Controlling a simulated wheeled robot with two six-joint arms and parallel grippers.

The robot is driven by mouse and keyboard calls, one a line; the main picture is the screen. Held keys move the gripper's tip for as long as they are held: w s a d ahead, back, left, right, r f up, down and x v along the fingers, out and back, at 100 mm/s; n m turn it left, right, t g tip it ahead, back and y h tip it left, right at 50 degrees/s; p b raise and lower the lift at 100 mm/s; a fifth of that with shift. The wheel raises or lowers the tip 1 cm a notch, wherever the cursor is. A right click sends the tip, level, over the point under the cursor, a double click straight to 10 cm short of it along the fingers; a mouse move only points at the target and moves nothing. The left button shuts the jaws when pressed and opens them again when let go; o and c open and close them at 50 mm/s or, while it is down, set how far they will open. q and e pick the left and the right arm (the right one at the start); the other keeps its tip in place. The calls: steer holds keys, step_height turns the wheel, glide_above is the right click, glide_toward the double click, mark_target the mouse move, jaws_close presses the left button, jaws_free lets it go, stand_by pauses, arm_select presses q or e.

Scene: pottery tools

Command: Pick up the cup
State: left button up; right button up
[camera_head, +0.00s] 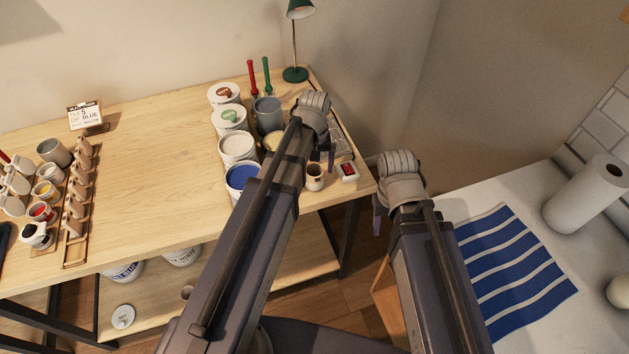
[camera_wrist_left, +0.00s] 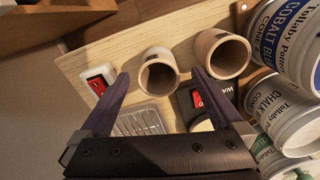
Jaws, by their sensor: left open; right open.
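A small pale cup (camera_head: 315,183) with a dark inside stands near the right end of the wooden table, beside my left gripper. In the left wrist view two tan, round-mouthed cups show side by side: one cup (camera_wrist_left: 158,80) lies ahead between the fingers, and a second cup (camera_wrist_left: 230,58) is to its right, beyond the right finger. I cannot tell which one the task means. My left gripper (camera_wrist_left: 161,78) is open and empty, apart from both cups. My right gripper (camera_head: 380,212), mostly hidden by its wrist, is off the table's right edge, holding nothing visible.
A white box with a red switch (camera_head: 349,172) sits close right of the cup. Paint tubs, including a blue one (camera_head: 241,178), crowd the left side. Pottery pieces and a rack (camera_head: 78,205) stand far left. The table's middle is clear. A striped cloth (camera_head: 510,265) lies on the right counter.

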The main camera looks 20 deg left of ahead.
mark_target(314, 174)
arm_select(q)
steer(key=f+b, duration=0.3)
steer(key=f, duration=0.1)
steer(key=shift+w+f, duration=0.1)
steer(key=shift+w, duration=0.15)
steer(key=c, duration=1.4)
steer(key=shift+c, duration=0.2)
step_height(314, 174, up, 10)
steer(key=p, duration=1)
steer(key=shift+r, duration=0.2)
